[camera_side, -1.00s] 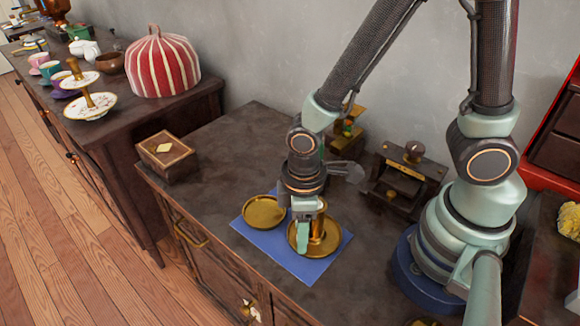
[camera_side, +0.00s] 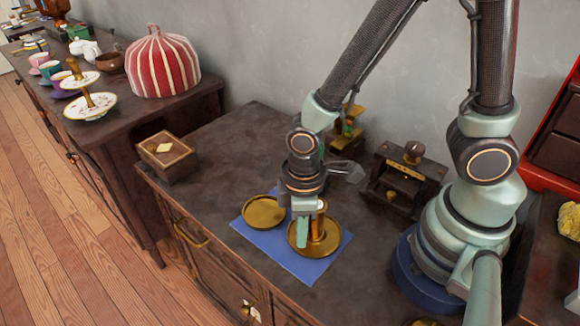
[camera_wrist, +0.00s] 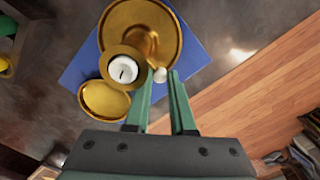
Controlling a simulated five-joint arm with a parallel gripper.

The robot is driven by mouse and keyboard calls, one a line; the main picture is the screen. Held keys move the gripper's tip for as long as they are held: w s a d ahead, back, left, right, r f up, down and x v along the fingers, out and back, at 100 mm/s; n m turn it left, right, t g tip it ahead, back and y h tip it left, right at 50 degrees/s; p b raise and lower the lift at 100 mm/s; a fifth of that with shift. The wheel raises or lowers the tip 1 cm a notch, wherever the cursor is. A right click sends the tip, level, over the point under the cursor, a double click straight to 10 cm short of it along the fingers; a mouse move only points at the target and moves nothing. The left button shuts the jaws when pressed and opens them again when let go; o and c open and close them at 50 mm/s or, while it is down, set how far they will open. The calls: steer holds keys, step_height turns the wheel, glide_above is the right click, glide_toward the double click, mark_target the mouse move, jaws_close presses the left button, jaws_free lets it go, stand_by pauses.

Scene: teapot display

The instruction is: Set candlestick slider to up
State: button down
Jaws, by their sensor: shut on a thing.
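The brass candlestick (camera_side: 318,230) stands upright on its round dish, on a blue cloth (camera_side: 312,274). In the wrist view, the candlestick (camera_wrist: 140,45) holds a white candle (camera_wrist: 123,70) in its tube. A small pale slider knob (camera_wrist: 160,75) sticks out from the tube's side. My gripper (camera_wrist: 160,77) has its two green fingertips on either side of this knob, shut on it. In the side view, my gripper (camera_side: 303,232) points down beside the candlestick, above its dish, and hides part of the tube.
A brass lid or dish (camera_side: 264,212) lies left of the candlestick on the cloth. A wooden box (camera_side: 166,156) stands at the back left, and a dark wooden grinder-like box (camera_side: 403,178) stands to the right. The dark cabinet top between them is mostly clear.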

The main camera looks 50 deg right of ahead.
stand_by(0.8)
steer(key=shift+r, duration=2)
steer(key=c, duration=0.8)
jaws_free()
steer(key=shift+o, duration=0.2)
step_height(320, 180, up, 12)
steer(key=w+d+r+m+t, duration=0.2)
steer(key=d+m, duration=0.2)
steer(key=d, duration=0.2)
steer(key=w+d+r+m+t, duration=0.3)
steer(key=d+m, duration=0.1)
steer(key=d, duration=0.3)
steer(key=shift+r+t, duration=0.15)
steer(key=shift+t, duration=0.15)
